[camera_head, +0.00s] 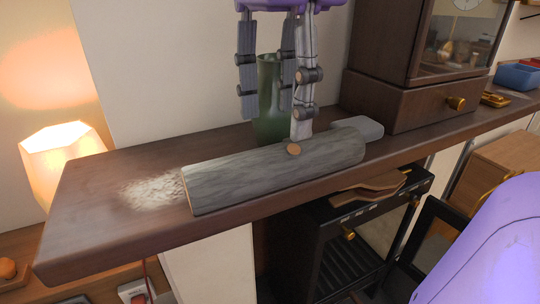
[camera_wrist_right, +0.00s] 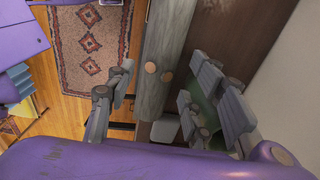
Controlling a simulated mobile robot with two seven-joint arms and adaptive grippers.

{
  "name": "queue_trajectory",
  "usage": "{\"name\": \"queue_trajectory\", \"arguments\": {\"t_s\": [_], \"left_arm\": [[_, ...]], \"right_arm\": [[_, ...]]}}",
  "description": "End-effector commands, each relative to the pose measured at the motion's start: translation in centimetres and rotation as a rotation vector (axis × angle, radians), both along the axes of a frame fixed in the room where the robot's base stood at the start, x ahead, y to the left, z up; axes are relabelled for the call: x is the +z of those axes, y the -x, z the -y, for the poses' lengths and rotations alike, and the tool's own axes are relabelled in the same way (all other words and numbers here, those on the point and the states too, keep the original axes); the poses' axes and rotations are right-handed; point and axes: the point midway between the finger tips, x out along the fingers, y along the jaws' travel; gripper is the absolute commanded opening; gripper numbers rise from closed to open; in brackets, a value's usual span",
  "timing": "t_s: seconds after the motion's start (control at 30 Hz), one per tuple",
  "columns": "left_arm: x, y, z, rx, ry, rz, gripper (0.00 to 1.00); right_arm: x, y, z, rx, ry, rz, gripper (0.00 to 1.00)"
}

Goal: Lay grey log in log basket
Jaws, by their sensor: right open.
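The grey log (camera_head: 270,172) lies on its side along the front edge of a dark wooden mantel shelf (camera_head: 95,225). It has bark-like grain, a pale cut end on the left and a small round knot on top. My right gripper (camera_head: 275,112) hangs fingers down above and behind the log, open and empty, one finger overlapping the log's top in the picture. In the right wrist view the log (camera_wrist_right: 152,75) runs between the spread fingers of the gripper (camera_wrist_right: 168,98). I cannot tell whether they touch it. No log basket shows. My left gripper is out of view.
A green vase (camera_head: 268,75) stands close behind my right fingers. A grey flat-ended object (camera_head: 366,129) lies by the log's right end. A dark clock cabinet (camera_head: 405,103) stands to the right, a lit lamp (camera_head: 58,150) to the left. The shelf's left end is clear apart from pale powder.

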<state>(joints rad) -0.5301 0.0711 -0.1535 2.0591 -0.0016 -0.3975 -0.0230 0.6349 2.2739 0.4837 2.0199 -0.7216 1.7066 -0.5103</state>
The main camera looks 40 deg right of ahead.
Motion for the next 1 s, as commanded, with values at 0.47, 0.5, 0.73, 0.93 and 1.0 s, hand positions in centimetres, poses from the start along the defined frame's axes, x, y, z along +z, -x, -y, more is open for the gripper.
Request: {"name": "queue_trajectory", "arguments": {"t_s": [0.47,0.5,0.73,0.93,1.0], "left_arm": [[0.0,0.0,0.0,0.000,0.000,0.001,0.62],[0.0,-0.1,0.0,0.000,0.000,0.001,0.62],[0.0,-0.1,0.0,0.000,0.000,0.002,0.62],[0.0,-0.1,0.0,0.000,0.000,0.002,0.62],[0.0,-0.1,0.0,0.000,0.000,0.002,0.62]], "right_arm": [[-6.0,-0.1,-0.2,0.000,-0.003,0.000,0.48],[-6.2,-0.1,-0.2,0.000,-0.003,0.001,0.48],[-6.2,-0.1,-0.2,-0.001,-0.003,0.001,0.46],[-6.2,-0.1,-0.2,-0.001,-0.003,0.000,0.19],[-6.2,-0.1,-0.2,-0.001,-0.003,0.000,0.10]]}}
